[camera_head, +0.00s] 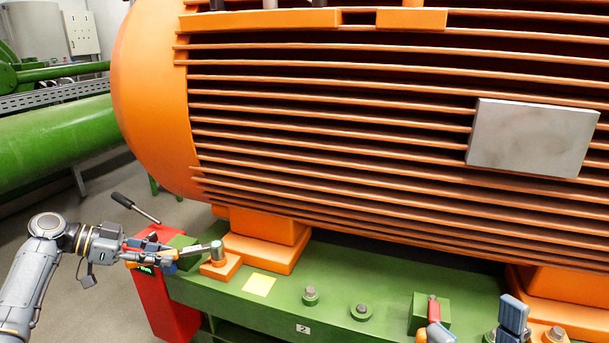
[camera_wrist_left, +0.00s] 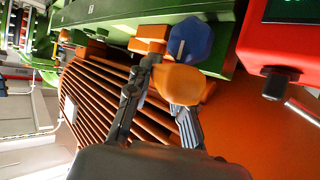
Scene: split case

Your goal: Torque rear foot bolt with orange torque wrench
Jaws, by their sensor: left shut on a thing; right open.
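My left gripper (camera_head: 178,253) is shut on the torque wrench, at the left end of the green base. The wrench's grey head (camera_head: 216,250) is at the bolt position on the motor's left orange foot (camera_head: 222,268); the bolt is hidden, and I cannot tell whether the socket is seated. In the left wrist view an orange part of the wrench (camera_wrist_left: 180,84) shows between the fingers, with a blue piece (camera_wrist_left: 190,40) beyond it. My right gripper (camera_head: 477,322) is open at the bottom right, its fingers apart and partly cut off.
A red box (camera_head: 170,305) with a small display and a black-handled lever (camera_head: 135,207) stands beside the left gripper. The large orange motor (camera_head: 330,130) rises close behind.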

